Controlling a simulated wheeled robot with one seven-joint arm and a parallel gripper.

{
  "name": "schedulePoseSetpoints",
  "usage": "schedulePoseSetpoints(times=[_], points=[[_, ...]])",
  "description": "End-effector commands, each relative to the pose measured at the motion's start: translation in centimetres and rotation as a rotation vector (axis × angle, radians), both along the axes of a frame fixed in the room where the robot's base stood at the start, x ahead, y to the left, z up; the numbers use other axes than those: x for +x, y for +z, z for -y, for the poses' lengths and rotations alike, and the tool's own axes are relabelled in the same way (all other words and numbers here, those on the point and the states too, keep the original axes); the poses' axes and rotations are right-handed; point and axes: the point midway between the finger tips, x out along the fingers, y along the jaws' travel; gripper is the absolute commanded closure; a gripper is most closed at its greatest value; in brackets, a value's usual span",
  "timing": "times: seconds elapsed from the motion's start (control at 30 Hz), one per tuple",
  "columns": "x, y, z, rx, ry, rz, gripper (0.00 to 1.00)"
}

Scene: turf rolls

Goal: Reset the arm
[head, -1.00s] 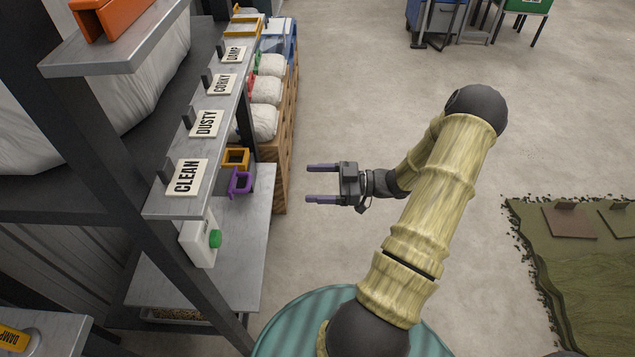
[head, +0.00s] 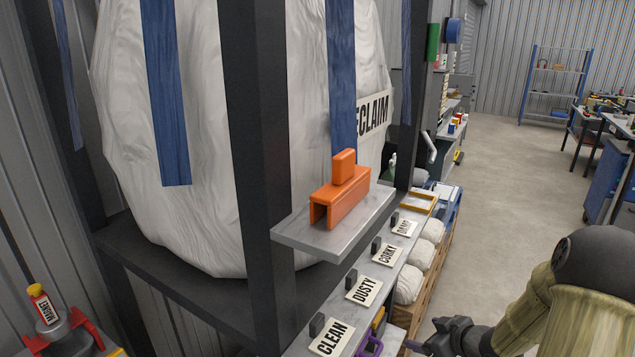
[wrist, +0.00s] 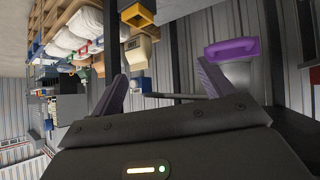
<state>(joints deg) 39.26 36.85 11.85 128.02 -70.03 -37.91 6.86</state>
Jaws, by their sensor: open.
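My arm shows at the lower right of the head view, with part of my gripper (head: 428,347) at the bottom edge. In the wrist view my gripper (wrist: 165,92) has its two purple-grey fingers spread apart, with nothing between them. Beyond the fingers, a purple scoop-like piece (wrist: 232,48) and a yellow-orange square piece (wrist: 137,14) show near the shelf. Both are apart from the fingers.
A dark rack holds a big white bag (head: 190,130) and a small shelf with an orange block (head: 340,200). Labels such as CLEAN (head: 332,338) and DUSTY (head: 364,289) line a lower ledge. White sacks (head: 408,284) lie beside it. Open floor (head: 500,170) lies to the right.

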Motion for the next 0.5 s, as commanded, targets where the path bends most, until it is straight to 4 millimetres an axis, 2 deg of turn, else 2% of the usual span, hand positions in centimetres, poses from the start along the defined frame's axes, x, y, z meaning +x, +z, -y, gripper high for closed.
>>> schedulePoseSetpoints(times=[0.03, 0.17, 0.27, 0.37, 0.5], points=[[0.0, 1.7, -0.6, -0.045, -0.038, -0.031, 0.20], [-1.1, 4.4, -1.4, -0.136, -0.171, -0.127, 0.20], [-2.9, 6.5, -2.3, -0.182, -0.270, -0.205, 0.20], [-5.3, 8.6, -3.5, -0.204, -0.363, -0.288, 0.20], [-9.7, 11.3, -5.9, -0.193, -0.479, -0.416, 0.20]])
